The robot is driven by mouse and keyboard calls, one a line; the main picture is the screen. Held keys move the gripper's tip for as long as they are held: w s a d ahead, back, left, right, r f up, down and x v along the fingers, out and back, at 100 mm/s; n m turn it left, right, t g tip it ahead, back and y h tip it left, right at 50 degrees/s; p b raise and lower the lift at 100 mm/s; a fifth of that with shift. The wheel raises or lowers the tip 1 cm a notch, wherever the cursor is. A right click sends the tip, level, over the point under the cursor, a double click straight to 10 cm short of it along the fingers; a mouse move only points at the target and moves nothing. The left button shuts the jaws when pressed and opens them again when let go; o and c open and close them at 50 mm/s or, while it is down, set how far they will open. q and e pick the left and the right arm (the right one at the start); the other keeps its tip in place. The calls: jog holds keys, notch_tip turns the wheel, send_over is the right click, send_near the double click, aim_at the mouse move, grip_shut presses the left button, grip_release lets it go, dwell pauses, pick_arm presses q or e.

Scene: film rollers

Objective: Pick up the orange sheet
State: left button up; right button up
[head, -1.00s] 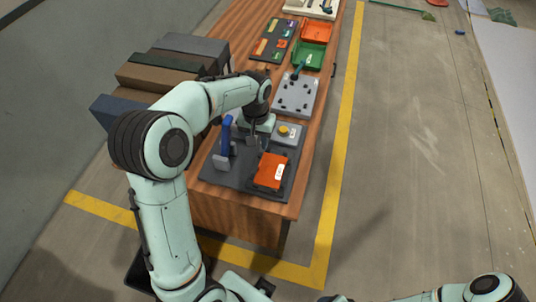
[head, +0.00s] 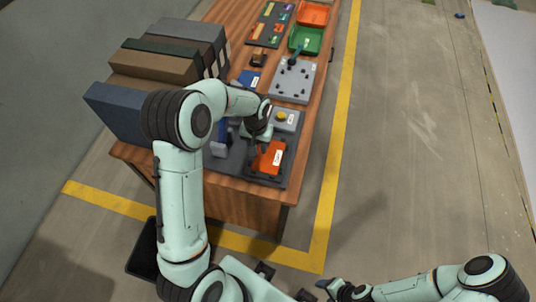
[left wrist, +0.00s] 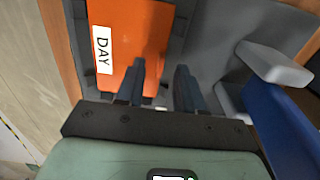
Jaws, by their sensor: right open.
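The orange sheet (head: 271,157), with a white label, lies on the dark grey base plate (head: 283,178) at the table's near end. In the left wrist view the orange sheet (left wrist: 125,25) shows its label, reading DAY. My left gripper (head: 259,146) is low at the sheet's left edge. In the left wrist view its fingers (left wrist: 160,68) are apart, one over the orange surface and one over the grey beside it. Whether they touch the sheet I cannot tell. My right gripper (head: 336,289) is open at the bottom of the head view, away from the table.
A blue-handled device (head: 221,136) stands just left of the sheet; its blue part (left wrist: 280,125) is close to my left fingers. A grey box with a yellow button (head: 286,120) is behind the sheet. Large boxes (head: 155,62) stand on the left.

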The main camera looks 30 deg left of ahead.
pick_arm(q)
jog(key=shift+f, duration=0.8)
grip_shut()
jog(key=shift+r, duration=0.15)
